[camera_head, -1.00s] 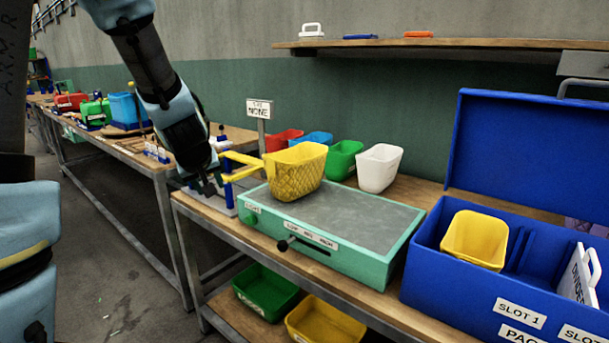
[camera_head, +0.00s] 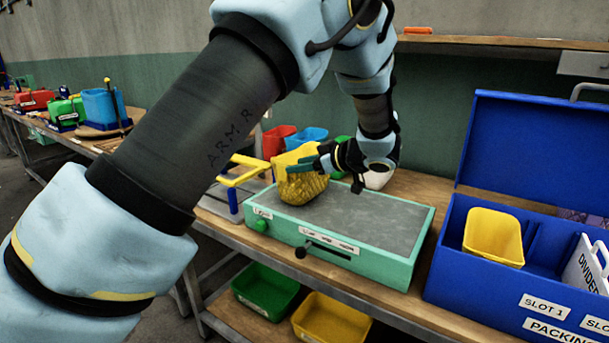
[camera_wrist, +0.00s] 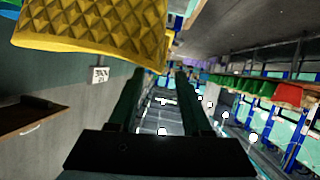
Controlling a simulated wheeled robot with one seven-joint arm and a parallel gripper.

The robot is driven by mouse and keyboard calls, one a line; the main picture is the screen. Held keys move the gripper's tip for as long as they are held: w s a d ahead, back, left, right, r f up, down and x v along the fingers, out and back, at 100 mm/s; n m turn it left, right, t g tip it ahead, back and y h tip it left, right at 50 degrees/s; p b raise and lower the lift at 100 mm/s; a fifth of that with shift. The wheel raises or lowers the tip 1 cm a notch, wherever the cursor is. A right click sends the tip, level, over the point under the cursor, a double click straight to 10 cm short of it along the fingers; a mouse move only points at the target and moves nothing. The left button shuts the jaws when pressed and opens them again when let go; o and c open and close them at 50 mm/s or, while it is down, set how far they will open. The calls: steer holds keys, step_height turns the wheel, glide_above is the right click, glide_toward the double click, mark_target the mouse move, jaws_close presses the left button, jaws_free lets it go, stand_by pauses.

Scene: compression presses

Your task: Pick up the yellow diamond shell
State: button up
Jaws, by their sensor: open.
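The yellow diamond shell (camera_head: 305,187), a tub with a raised diamond pattern, stands on the grey top of the green press (camera_head: 380,258). My gripper (camera_head: 303,167) is at the shell's right side in the head view, its dark green fingers overlapping the upper part of the shell. In the wrist view the patterned wall of the shell (camera_wrist: 95,32) fills the upper left, above the open fingers (camera_wrist: 158,92). The space between the fingers looks empty there. Whether a finger touches the shell I cannot tell.
A yellow frame (camera_head: 240,173) stands left of the shell. Red (camera_head: 278,140), blue (camera_head: 306,136), green and white tubs stand behind the press, partly hidden by my arm. A blue packing box (camera_head: 470,293) holding a smooth yellow tub (camera_head: 493,238) is at right.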

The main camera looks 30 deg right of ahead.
mark_target(282, 165)
steer(key=p+x, duration=0.1)
steer(key=x, duration=0.1)
steer(key=p+x, duration=0.1)
steer(key=x, duration=0.3)
steer(key=shift+w+a+r+p, duration=0.25)
steer(key=shift+w+a+p, duration=0.1)
steer(key=shift+a+p, duration=0.05)
steer(key=shift+w+a+f, duration=0.1)
steer(key=shift+w+f, duration=0.1)
steer(key=shift+w, duration=0.15)
jaws_close()
stand_by(0.8)
